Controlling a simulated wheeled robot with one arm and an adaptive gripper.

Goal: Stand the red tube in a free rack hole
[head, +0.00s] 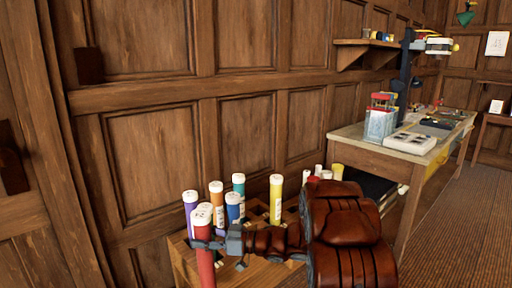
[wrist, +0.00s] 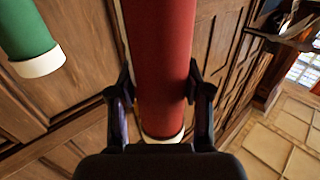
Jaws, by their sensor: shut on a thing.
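The red tube (head: 205,265) with a white cap stands nearly upright at the near left of the wooden rack (head: 258,274). Its lower end is cut off by the frame edge in the head view. My gripper (head: 222,243) is shut on it from the right. In the wrist view the red tube (wrist: 162,45) lies between both fingers of the gripper (wrist: 160,85), with a white end showing below. The rack holds several coloured tubes. Most of its holes are hidden behind tubes and my arm, so I cannot tell which are free.
Close to the red tube stand a purple tube (head: 190,212), an orange tube (head: 216,199), a blue tube (head: 233,207) and a teal tube (head: 238,183). A yellow tube (head: 276,197) stands farther right. A cluttered desk (head: 385,152) is behind; panelled wall runs along the left.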

